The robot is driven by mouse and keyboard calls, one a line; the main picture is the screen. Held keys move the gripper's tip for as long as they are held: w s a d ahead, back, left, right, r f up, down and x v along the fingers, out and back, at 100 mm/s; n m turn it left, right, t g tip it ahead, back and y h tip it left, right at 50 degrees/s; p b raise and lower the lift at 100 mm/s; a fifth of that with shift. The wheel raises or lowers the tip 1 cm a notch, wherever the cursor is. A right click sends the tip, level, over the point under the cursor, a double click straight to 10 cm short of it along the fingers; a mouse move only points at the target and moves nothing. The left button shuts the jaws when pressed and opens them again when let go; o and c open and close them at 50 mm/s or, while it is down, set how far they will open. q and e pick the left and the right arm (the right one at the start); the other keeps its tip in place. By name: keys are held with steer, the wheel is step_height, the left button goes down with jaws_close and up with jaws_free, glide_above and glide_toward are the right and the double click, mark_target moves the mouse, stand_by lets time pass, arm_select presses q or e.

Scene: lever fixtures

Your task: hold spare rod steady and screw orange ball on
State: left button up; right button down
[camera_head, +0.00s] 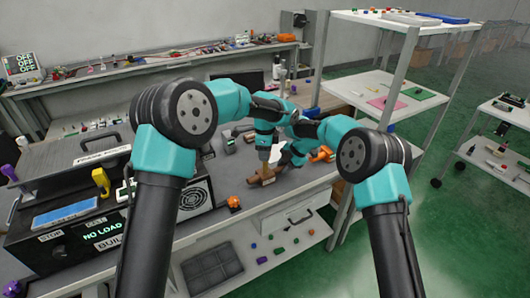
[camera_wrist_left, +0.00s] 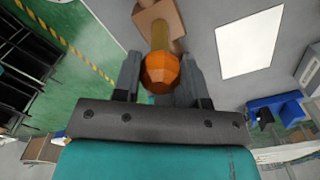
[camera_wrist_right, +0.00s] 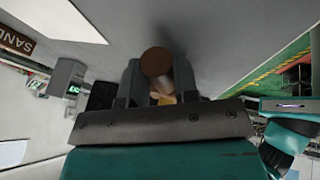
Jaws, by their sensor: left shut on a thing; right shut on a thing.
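A faceted orange ball (camera_wrist_left: 160,72) sits between the fingers of my left gripper (camera_wrist_left: 160,78) in the left wrist view. A yellowish rod (camera_wrist_left: 160,37) runs from the ball toward a brown block (camera_wrist_left: 161,13). My left gripper is shut on the ball. In the right wrist view, my right gripper (camera_wrist_right: 157,85) is shut on a brown, round-ended piece (camera_wrist_right: 156,61), apparently the spare rod seen end-on. A small yellow part (camera_wrist_right: 166,98) shows below it.
Another orange ball-like part (camera_head: 233,202) lies on the bench near its front edge. An orange fixture (camera_head: 321,154) stands right of the grippers. A black panel box with a blue screen (camera_head: 66,214) stands at left. A white shelf rack (camera_head: 385,92) stands at right.

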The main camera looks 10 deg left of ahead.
arm_select(q)
steer(key=o, duration=1.1)
steer(key=shift+m, duration=0.3)
step_height(320, 180, up, 12)
arm_select(e)
steer(key=c, duration=0.8)
jaws_free()
